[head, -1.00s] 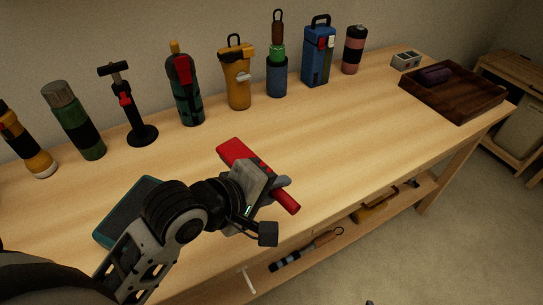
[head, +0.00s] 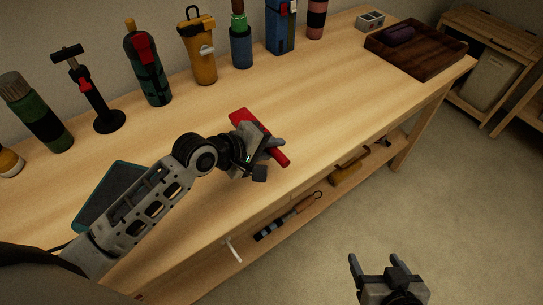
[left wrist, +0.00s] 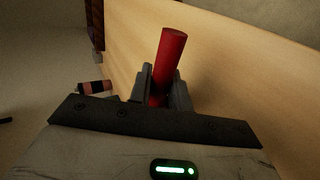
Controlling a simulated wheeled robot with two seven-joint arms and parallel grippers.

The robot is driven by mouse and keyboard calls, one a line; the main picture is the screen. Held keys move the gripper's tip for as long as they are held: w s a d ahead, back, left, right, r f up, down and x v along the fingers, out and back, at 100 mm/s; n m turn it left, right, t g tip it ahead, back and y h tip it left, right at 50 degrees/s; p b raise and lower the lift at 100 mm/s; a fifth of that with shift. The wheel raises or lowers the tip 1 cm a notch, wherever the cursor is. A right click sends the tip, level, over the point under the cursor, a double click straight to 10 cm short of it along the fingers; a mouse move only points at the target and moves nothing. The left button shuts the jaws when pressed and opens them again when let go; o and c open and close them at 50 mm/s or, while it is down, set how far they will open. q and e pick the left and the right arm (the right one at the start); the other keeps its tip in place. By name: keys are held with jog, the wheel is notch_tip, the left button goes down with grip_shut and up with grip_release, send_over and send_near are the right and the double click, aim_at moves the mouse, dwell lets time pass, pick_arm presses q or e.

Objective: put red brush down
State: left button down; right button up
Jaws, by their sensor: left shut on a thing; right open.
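The red brush (head: 246,121) is held in my left gripper (head: 268,146) over the front part of the wooden workbench (head: 300,110). The gripper is shut around its middle, with one red end toward the back and the other toward the front edge. In the left wrist view the red brush (left wrist: 172,50) stands between the two fingers (left wrist: 160,88). I cannot tell whether the brush touches the bench top. My right gripper (head: 378,268) is open and empty, over the floor at the bottom right.
Several bottles and tools line the back, including a yellow bottle (head: 199,55) and a black stand (head: 106,118). A dark wooden tray (head: 430,62) is at the right end. A teal-edged tablet-like thing (head: 110,190) lies left. Bench middle is clear.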

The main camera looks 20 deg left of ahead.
aim_at(271, 167)
pick_arm(q)
jog(key=f, duration=0.3)
jog(key=shift+w+f, duration=0.15)
jog(key=shift+w, duration=0.15)
jog(key=shift+f, duration=0.2)
jog(key=shift+f, duration=0.1)
jog(key=shift+f+b, duration=0.3)
jog(key=shift+f, duration=0.1)
jog(key=shift+s+f, duration=0.1)
